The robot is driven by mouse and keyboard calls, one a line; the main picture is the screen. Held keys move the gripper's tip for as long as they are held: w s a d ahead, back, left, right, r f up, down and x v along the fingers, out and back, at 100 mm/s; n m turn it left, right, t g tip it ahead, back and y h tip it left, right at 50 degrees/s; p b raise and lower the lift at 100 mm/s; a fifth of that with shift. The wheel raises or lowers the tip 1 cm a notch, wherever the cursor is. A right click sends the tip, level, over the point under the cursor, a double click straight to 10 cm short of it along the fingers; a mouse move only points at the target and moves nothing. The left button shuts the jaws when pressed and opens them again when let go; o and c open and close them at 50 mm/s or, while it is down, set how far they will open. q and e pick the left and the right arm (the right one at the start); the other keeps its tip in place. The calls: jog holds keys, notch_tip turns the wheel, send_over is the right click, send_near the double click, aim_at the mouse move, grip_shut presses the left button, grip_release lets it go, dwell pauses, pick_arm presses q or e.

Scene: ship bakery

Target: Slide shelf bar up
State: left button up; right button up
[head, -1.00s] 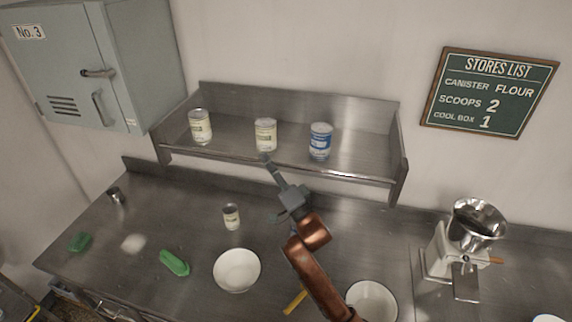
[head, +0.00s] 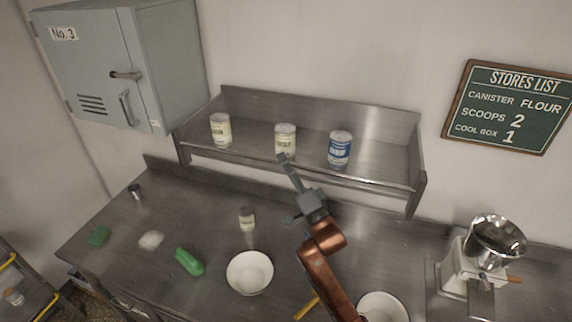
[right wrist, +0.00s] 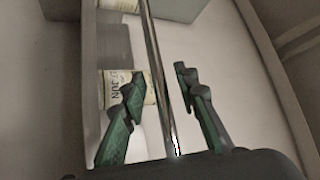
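The shelf bar (head: 370,181) is a thin metal rail along the front of the steel wall shelf (head: 385,150). My right gripper (head: 287,188) is at the bar's middle, below the middle can. In the right wrist view the bar (right wrist: 153,45) runs between the two green-and-black fingers of the right gripper (right wrist: 157,86). The fingers are open, with gaps on both sides of the bar. My left gripper is not in view.
A cream can at left (head: 221,130), another cream can (head: 286,139) and a blue can (head: 340,148) stand on the shelf. Below are a small can (head: 247,218), a white bowl (head: 250,272) and a grinder (head: 470,265). A grey locker (head: 120,65) hangs at left.

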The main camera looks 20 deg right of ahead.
jog(key=v, duration=1.2)
